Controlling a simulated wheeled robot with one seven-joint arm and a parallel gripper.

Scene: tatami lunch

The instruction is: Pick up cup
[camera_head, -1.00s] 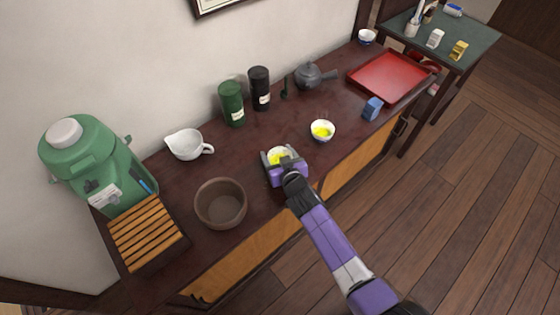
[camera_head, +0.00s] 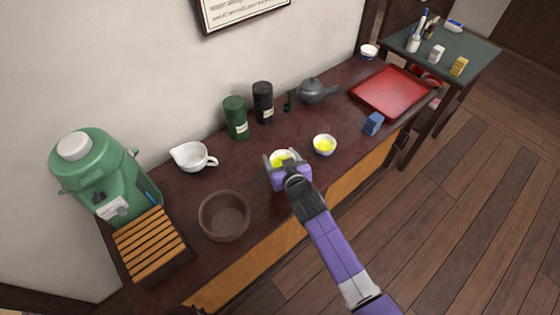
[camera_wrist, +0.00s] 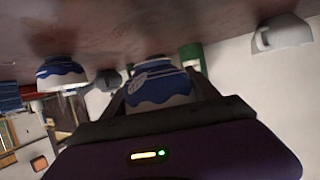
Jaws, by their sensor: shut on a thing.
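My gripper (camera_head: 284,163) is shut on a small white cup (camera_head: 281,157) with yellow-green contents. In the wrist view the held cup (camera_wrist: 156,85) shows blue wave-like bands on white, between the two dark fingers. I cannot tell whether its foot touches the counter. A second cup (camera_head: 325,145) with similar yellow-green contents stands to the right on the dark counter; it also shows in the wrist view (camera_wrist: 60,75). A third blue and white cup (camera_head: 368,51) stands at the counter's far end.
A brown bowl (camera_head: 224,216) stands close left of my gripper, with a white pouring jug (camera_head: 193,157) behind it.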

